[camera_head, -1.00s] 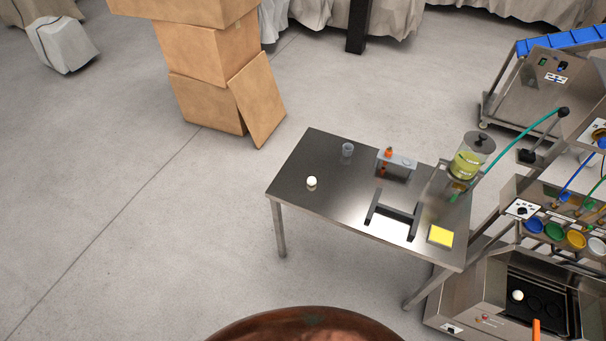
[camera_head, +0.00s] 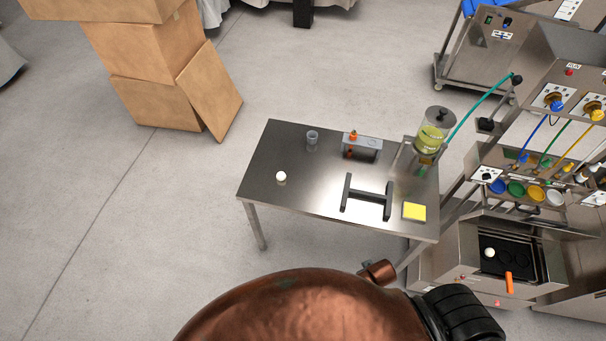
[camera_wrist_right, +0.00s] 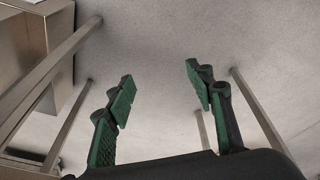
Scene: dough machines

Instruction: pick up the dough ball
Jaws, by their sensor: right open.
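One white dough ball (camera_head: 281,176) lies on the left part of the steel table (camera_head: 300,205). A second white ball (camera_head: 490,253) lies on the dark plate of the machine at the right. My right gripper (camera_wrist_right: 160,90) shows only in the right wrist view, with its two green-padded fingers apart and nothing between them. Grey floor and metal legs are beyond the fingers, and no dough ball is in that view. My left gripper is in neither current view.
The table also holds a clear cup (camera_head: 312,137), a small grey stand (camera_head: 362,143), a black H-shaped frame (camera_head: 367,198), a yellow pad (camera_head: 414,211) and a yellow-green container (camera_head: 431,137). Cardboard boxes (camera_head: 150,100) stand behind left. Bare floor lies left of the table.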

